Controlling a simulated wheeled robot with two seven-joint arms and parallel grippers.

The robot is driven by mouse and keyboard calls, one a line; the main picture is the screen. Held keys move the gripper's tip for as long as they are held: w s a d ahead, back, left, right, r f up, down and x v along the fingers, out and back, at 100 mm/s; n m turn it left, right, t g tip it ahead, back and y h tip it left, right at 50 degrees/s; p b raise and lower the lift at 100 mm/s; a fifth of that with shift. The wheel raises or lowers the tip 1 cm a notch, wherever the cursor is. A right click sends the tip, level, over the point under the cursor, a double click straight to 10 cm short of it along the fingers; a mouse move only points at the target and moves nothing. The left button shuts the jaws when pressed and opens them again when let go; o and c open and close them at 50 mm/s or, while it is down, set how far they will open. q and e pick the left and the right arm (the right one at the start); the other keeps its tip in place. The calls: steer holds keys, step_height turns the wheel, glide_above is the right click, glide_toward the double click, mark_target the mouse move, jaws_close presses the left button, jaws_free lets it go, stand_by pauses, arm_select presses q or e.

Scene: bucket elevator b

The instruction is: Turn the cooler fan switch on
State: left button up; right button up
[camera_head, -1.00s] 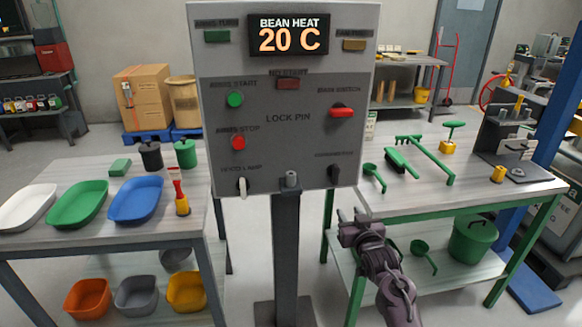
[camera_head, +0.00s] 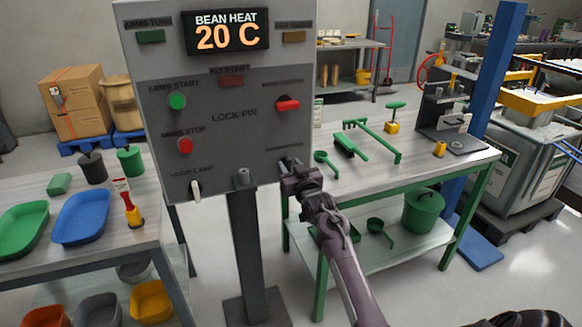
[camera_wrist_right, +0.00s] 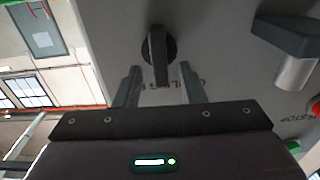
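The grey control panel (camera_head: 225,105) stands on a post, its display reading 20 C. A black switch (camera_wrist_right: 157,55) with a lever on a round base is at the panel's lower right, taken as the cooler fan switch; its label is too blurred to read. In the right wrist view the lever points down between the fingers of my right gripper (camera_wrist_right: 158,85). The fingers are apart, one on each side, with gaps to the lever. In the head view my right gripper (camera_head: 287,164) is at this corner and hides the switch. My left gripper is not in view.
The panel also bears a red switch (camera_head: 288,104), a green button (camera_head: 177,101), a red button (camera_head: 185,146) and a white lever (camera_head: 196,190). A lock pin (camera_head: 242,177) sits at its lower edge. Tables stand on both sides, the right one (camera_head: 400,178) holding green tools.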

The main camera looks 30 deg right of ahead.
steer(key=c, duration=0.5)
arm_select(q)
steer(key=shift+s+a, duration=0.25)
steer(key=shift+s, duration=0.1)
arm_select(e)
jaws_close()
steer(key=m+p, duration=0.1)
steer(key=m, duration=0.3)
steer(key=shift+d, duration=0.2)
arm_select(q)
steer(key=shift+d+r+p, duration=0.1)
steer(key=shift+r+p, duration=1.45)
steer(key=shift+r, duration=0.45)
arm_select(e)
steer(key=shift+s+d+f+m, duration=0.15)
steer(key=shift+f+m, duration=0.15)
steer(key=shift+m, duration=2)
steer(key=shift+w+d+f+m, duration=0.1)
steer(key=shift+d+f+m, duration=0.15)
steer(key=shift+m, duration=2.05)
steer(key=shift+s+d+f+m, duration=0.1)
steer(key=shift+f+m, duration=0.2)
steer(key=shift+m, duration=2)
steer(key=shift+f, duration=0.1)
